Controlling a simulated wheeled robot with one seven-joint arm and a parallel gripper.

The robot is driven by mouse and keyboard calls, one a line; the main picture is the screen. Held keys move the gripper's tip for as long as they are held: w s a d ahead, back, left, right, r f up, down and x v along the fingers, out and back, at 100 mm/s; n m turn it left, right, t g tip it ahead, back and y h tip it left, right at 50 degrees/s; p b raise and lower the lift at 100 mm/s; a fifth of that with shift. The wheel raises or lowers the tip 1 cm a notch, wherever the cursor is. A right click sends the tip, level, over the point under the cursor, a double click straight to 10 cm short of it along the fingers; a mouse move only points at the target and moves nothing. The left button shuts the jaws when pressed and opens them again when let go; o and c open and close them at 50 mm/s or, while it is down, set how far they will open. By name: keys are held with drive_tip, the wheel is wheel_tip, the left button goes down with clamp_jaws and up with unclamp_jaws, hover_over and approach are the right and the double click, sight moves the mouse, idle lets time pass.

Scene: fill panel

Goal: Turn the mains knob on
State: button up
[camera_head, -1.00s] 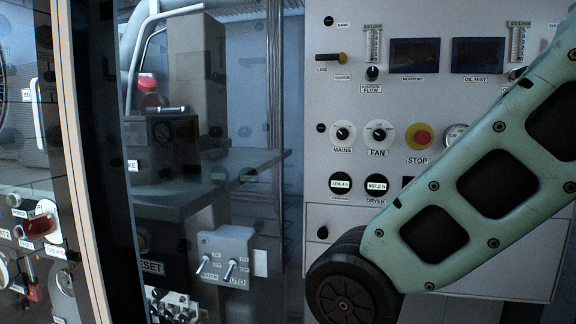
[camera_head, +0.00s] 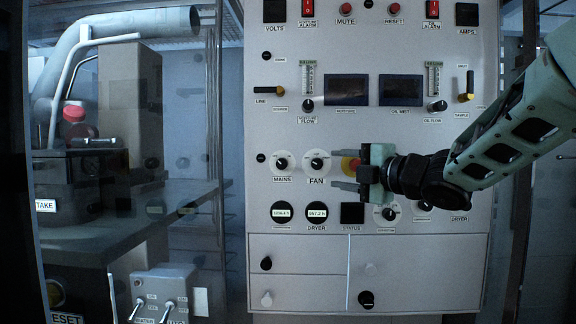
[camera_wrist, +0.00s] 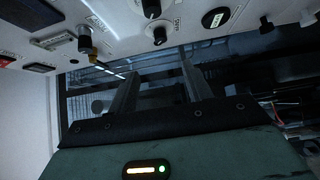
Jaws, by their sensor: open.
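The mains knob (camera_head: 281,163) is a black knob on a white dial, labelled MAINS, at the left of the grey panel in the head view. What looks like the same knob shows in the wrist view (camera_wrist: 160,35), beyond the fingers. I cannot read its pointer position surely. The similar fan knob (camera_head: 317,163) sits just right of it. My gripper (camera_head: 335,169) is open and empty, its fingers pointing left, right of the fan knob and apart from the mains knob. In the wrist view both fingers (camera_wrist: 160,85) stand apart with nothing between them. My gripper partly hides the red stop button.
The line lever (camera_head: 268,91) juts out above the mains knob. Round gauges (camera_head: 282,211) sit below it. Left of the panel are a glass pane, a shelf (camera_head: 100,230) and a toggle box (camera_head: 163,290). The panel's left margin is clear.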

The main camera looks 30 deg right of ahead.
sight(285, 165)
drive_tip(key=w+a+p, duration=0.1)
drive_tip(key=w, duration=0.4)
drive_tip(key=w+a+p, duration=0.1)
drive_tip(key=w+p, duration=0.1)
drive_tip(key=w, duration=0.4)
drive_tip(key=w+a+p, duration=0.1)
drive_tip(key=w+p, duration=0.1)
drive_tip(key=w, duration=0.4)
drive_tip(key=shift+a, duration=0.2)
drive_tip(key=shift+f, duration=0.1)
drive_tip(key=c, duration=1)
